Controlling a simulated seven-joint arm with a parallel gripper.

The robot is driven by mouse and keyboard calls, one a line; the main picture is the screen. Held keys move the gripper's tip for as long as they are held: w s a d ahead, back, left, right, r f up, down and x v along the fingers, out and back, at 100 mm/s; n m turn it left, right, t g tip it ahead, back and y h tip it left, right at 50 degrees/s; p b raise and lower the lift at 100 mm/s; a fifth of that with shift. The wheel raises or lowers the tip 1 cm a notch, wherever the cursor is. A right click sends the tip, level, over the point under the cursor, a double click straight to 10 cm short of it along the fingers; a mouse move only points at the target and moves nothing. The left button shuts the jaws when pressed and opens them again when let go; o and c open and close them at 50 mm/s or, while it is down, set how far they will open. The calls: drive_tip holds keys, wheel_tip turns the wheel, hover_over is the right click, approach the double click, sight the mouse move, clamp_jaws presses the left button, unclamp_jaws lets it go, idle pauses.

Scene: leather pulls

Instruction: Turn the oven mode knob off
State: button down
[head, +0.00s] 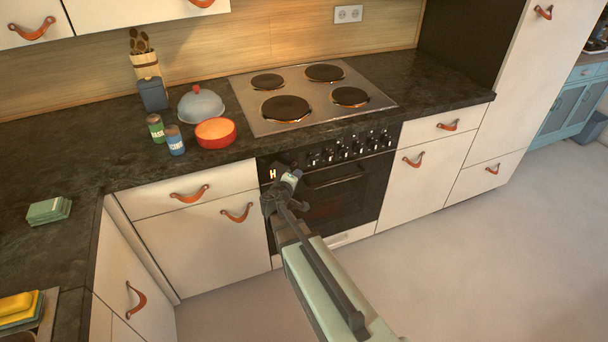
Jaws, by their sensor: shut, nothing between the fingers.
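The built-in oven (345,195) sits under the counter, with a dark glass door and a horizontal handle. A row of several black knobs (343,152) runs along its upper panel. Labels are too small to read, so I cannot tell which knob is the mode knob or how it points. My gripper (284,167) is shut and empty, in front of the panel's left part, beside a small orange-lit display (272,174). It hides part of the panel's left end. I cannot tell whether it touches the panel or a knob.
A hob (310,120) with black plates lies above the oven. A red pot (215,133), a domed grey lid (201,104) and two jars stand on the dark counter to its left. Drawers with leather pulls flank the oven. The floor in front is clear.

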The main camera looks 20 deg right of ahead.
drive_tip(key=s+a, duration=0.7)
drive_tip(key=shift+a, duration=0.15)
drive_tip(key=s+a+f+m+g+y, duration=0.3)
drive_tip(key=s+f+g, duration=0.4)
drive_tip(key=s+f, duration=0.6)
drive_tip(key=s+a+f+m+g+y, duration=0.1)
drive_tip(key=s+a+f+g+y, duration=0.5)
drive_tip(key=s+f, duration=0.7)
drive_tip(key=s+d+f+m+g, duration=0.1)
drive_tip(key=s+d+f+g, duration=0.1)
drive_tip(key=s, duration=0.7)
drive_tip(key=s+d+f+m+g+y, duration=0.1)
drive_tip(key=s+f, duration=0.3)
drive_tip(key=s, duration=0.6)
drive_tip(key=shift+s+d+f+g, duration=0.2)
drive_tip(key=shift+d+g, duration=0.2)
drive_tip(key=shift+g, duration=0.5)
